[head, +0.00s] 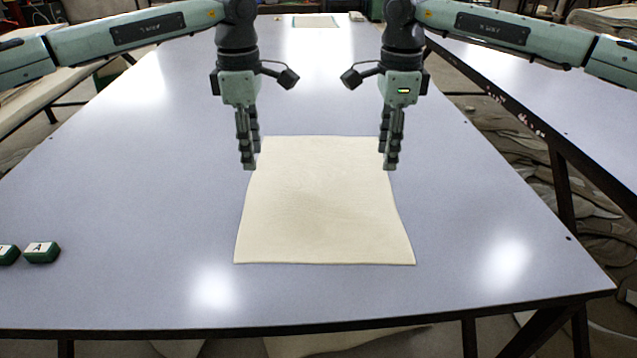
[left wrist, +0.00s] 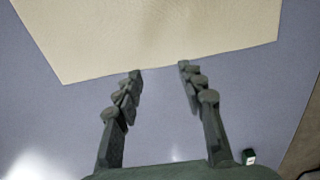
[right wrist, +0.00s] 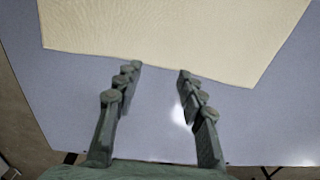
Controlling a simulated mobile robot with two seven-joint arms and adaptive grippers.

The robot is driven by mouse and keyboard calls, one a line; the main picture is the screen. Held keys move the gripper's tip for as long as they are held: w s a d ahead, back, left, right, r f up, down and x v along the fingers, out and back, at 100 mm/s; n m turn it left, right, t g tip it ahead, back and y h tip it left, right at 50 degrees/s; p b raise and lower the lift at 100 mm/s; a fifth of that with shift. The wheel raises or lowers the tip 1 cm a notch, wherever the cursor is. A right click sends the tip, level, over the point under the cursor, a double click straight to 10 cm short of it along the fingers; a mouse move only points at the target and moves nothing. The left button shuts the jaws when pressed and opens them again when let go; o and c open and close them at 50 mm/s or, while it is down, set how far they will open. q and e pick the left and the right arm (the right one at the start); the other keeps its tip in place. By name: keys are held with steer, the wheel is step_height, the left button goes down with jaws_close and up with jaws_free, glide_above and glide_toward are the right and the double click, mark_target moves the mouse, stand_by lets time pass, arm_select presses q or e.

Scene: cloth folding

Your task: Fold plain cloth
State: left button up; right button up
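The plain cream cloth (head: 322,205) lies flat and spread out on the grey-blue table. It also shows in the left wrist view (left wrist: 150,35) and the right wrist view (right wrist: 175,35). My left gripper (head: 247,167) hangs fingers-down by the cloth's left edge near the far left corner. My right gripper (head: 389,165) hangs the same way by the right edge near the far right corner. In both wrist views the fingers are apart with nothing between them, and the fingertips appear close to a cloth edge. The grippers partly cover the cloth's far corners in the head view.
The table (head: 130,220) is clear around the cloth. Green-and-white blocks (head: 42,252) sit at its left edge, one marked A. A small light sheet (head: 315,21) lies at the far end. Another table (head: 560,110) stands to the right.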

mark_target(257, 186)
arm_select(q)
step_height(257, 186, down, 6)
steer(key=shift+r, duration=0.2)
arm_select(e)
step_height(257, 186, down, 6)
steer(key=shift+r, duration=0.15)
arm_select(q)
steer(key=shift+f, duration=0.15)
steer(key=c, duration=0.6)
arm_select(e)
steer(key=shift+s+f, duration=0.1)
steer(key=shift+f, duration=0.1)
steer(key=c, duration=0.6)
arm_select(q)
steer(key=shift+f, duration=0.15)
jaws_close()
arm_select(e)
steer(key=shift+f, duration=0.1)
jaws_close()
arm_select(q)
steer(key=shift+s, duration=0.1)
